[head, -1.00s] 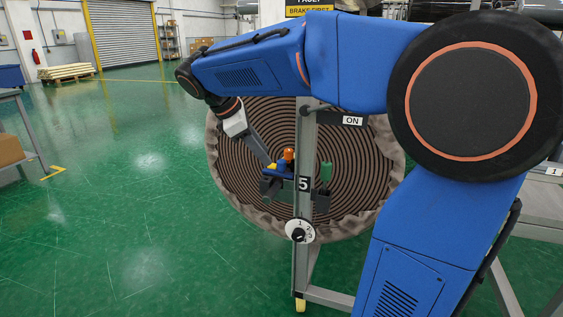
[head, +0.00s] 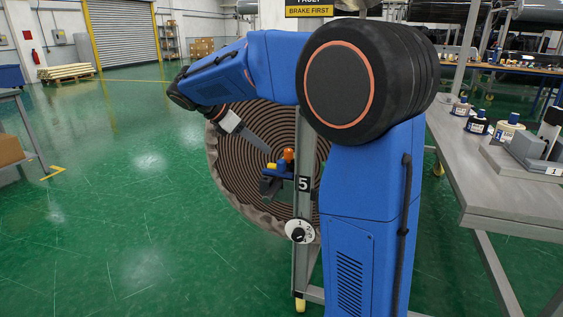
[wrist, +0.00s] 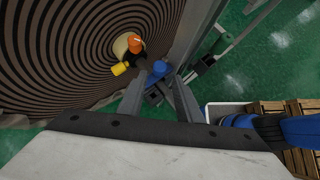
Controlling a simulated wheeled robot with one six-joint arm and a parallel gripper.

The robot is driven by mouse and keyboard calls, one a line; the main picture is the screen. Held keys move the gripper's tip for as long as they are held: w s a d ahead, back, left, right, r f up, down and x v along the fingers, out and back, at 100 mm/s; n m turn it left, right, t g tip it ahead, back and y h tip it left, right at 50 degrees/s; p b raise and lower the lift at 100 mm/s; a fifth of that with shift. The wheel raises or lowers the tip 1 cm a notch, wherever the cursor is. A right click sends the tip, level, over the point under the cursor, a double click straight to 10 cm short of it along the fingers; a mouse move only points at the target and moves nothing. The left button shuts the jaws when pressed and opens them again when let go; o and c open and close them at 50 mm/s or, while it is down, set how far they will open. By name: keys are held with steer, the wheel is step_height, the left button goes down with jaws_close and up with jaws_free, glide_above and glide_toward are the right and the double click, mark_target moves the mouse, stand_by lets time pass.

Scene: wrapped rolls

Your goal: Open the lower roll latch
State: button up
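A large brown-striped wrapped roll (head: 240,195) stands behind a grey post. At its core is a dark bracket (head: 272,187) with an orange-topped part (head: 288,155), a yellow part (head: 271,166) and a blue part (head: 279,173). I cannot tell which of these is the latch. My gripper (head: 268,151) reaches down to just above the yellow part. In the wrist view my gripper (wrist: 159,80) has its two grey fingers apart. The blue part (wrist: 160,68) shows between and just beyond the tips; contact is unclear. The yellow part (wrist: 120,68) and orange-topped part (wrist: 135,44) lie left of them.
The post bears a "5" plate (head: 303,184) and a numbered dial (head: 300,231). My arm hides the roll's right side. A grey workbench (head: 500,195) with bottles stands at the right. Wooden crates (wrist: 265,107) show at the wrist view's right.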

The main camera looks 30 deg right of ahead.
mark_target(281, 160)
steer(key=x, duration=1.1)
steer(key=shift+c, duration=0.3)
jaws_close()
